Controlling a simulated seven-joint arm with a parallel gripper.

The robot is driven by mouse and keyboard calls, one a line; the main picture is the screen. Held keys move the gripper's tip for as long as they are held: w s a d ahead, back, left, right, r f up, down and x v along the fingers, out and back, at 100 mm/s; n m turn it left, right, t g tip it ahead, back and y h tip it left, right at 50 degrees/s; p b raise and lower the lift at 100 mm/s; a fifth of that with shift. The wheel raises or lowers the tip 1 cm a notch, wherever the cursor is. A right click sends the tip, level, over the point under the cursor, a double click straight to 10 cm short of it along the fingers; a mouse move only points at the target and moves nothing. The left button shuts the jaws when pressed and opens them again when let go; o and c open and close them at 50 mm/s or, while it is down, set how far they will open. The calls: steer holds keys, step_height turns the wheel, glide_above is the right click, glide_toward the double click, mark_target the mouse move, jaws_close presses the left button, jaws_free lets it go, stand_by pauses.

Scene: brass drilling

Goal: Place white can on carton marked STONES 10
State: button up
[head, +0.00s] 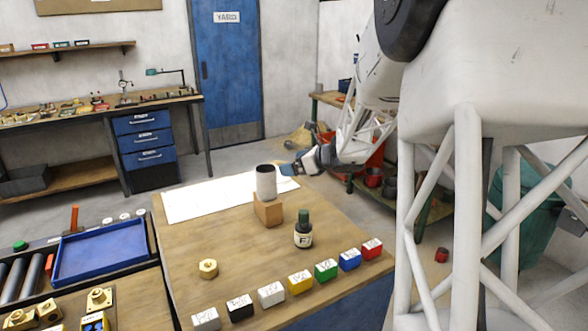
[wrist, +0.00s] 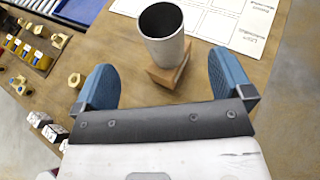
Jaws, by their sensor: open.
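The white can (head: 266,185), open at the top with a dark inside, stands upright on a brown block (head: 267,212) on the wooden table. The can also shows in the wrist view (wrist: 166,50), with the block (wrist: 170,76) under it. My gripper (head: 293,170) is just right of the can in the head view. In the wrist view its blue fingers (wrist: 160,68) are wide apart, one on either side of the can, with a gap to it. Several small coloured cartons (head: 300,282) stand in a row along the table's front edge. Their markings are too small to read.
A dark bottle with a white label (head: 303,232) stands in front of the block. A brass nut (head: 208,268) lies nearer the front left. A white sheet (head: 205,199) lies behind the can. A blue tray (head: 100,250) is at the left. The middle left of the table is clear.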

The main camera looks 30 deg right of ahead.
steer(key=s+a+r+n+g, duration=0.3)
steer(key=s+a+n+g, duration=0.4)
steer(key=s+a+n, duration=1)
steer(key=s+a+n+h, duration=0.2)
steer(key=s+n, duration=0.2)
steer(key=s, duration=0.3)
steer(key=s+a+f+n+g+h, duration=0.1)
steer(key=s+a+n+h, duration=0.2)
steer(key=s, duration=0.5)
steer(key=s+a+n+h, duration=0.2)
steer(key=s+n, duration=0.3)
steer(key=s, duration=0.3)
steer(key=shift+a+f+g, duration=0.4)
steer(key=shift+a, duration=0.25)
